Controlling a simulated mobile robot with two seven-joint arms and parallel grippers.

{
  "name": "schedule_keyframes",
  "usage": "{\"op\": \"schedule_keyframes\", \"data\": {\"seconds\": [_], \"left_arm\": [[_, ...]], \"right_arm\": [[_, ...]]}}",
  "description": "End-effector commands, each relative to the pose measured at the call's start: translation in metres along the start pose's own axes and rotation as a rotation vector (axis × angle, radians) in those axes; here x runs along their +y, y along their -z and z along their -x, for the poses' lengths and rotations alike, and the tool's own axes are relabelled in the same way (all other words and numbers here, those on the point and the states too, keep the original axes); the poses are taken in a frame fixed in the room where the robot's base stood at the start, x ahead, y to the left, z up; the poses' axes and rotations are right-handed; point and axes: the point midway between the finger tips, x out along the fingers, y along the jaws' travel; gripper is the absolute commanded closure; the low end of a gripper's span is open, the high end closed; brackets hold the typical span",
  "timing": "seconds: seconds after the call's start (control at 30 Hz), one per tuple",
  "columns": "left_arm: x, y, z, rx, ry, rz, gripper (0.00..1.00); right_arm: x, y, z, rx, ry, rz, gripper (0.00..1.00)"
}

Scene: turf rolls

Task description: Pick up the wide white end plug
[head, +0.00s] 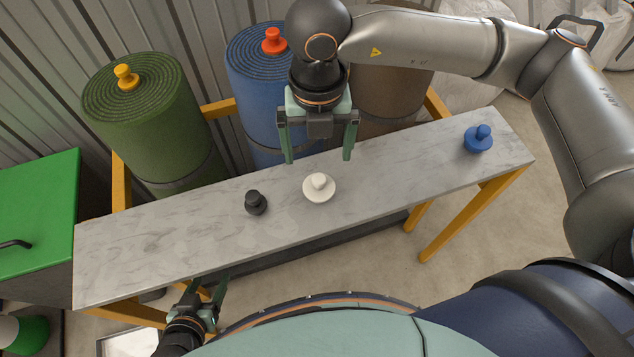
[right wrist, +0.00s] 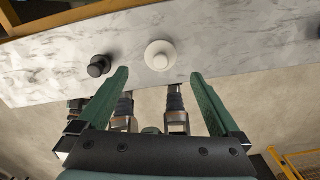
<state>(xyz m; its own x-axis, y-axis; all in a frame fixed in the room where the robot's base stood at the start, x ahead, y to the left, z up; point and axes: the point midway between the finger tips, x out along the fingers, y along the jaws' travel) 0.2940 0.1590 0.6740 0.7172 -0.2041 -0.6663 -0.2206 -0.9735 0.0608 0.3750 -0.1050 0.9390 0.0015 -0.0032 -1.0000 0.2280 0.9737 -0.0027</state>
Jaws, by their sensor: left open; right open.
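The wide white end plug (head: 319,188) stands upright on the grey marbled bench top (head: 400,180), near its middle. It also shows in the right wrist view (right wrist: 160,55), beyond and between the fingertips. My right gripper (head: 318,158) is open and empty above the bench, a little behind the white plug in the head view and not touching it. My left gripper (head: 209,289) is open and empty, low in front of the bench's near edge at the left.
A small black plug (head: 256,202) stands just left of the white one. A blue plug (head: 478,139) stands at the bench's right end. Green (head: 145,120) and blue (head: 262,90) rolls with plugs on top, and a brown roll (head: 392,98), stand behind. A green cabinet (head: 38,205) is at left.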

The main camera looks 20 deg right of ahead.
Motion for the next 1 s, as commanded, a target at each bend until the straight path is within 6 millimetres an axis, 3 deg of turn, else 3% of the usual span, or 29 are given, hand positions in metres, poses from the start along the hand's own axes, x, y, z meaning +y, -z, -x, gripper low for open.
{"op": "schedule_keyframes", "data": {"seconds": [0.1,0.37,0.63,0.97,1.0], "left_arm": [[0.001,-0.003,0.001,-0.007,-0.001,0.001,0.35],[0.001,-0.008,0.003,-0.017,0.0,0.002,0.35],[-0.004,-0.006,0.005,-0.015,0.01,0.003,0.35],[-0.005,-0.006,0.004,-0.014,0.012,0.004,0.35],[-0.004,-0.006,0.004,-0.013,0.012,0.004,0.35]], "right_arm": [[0.0,0.001,-0.021,0.003,0.001,0.001,0.0],[-0.001,0.001,-0.042,0.003,-0.001,0.002,0.0],[-0.003,0.002,-0.081,0.004,-0.002,0.002,0.0],[-0.003,0.002,-0.088,0.001,-0.003,0.003,0.0],[-0.003,0.002,-0.088,0.001,-0.003,0.003,0.05]]}}
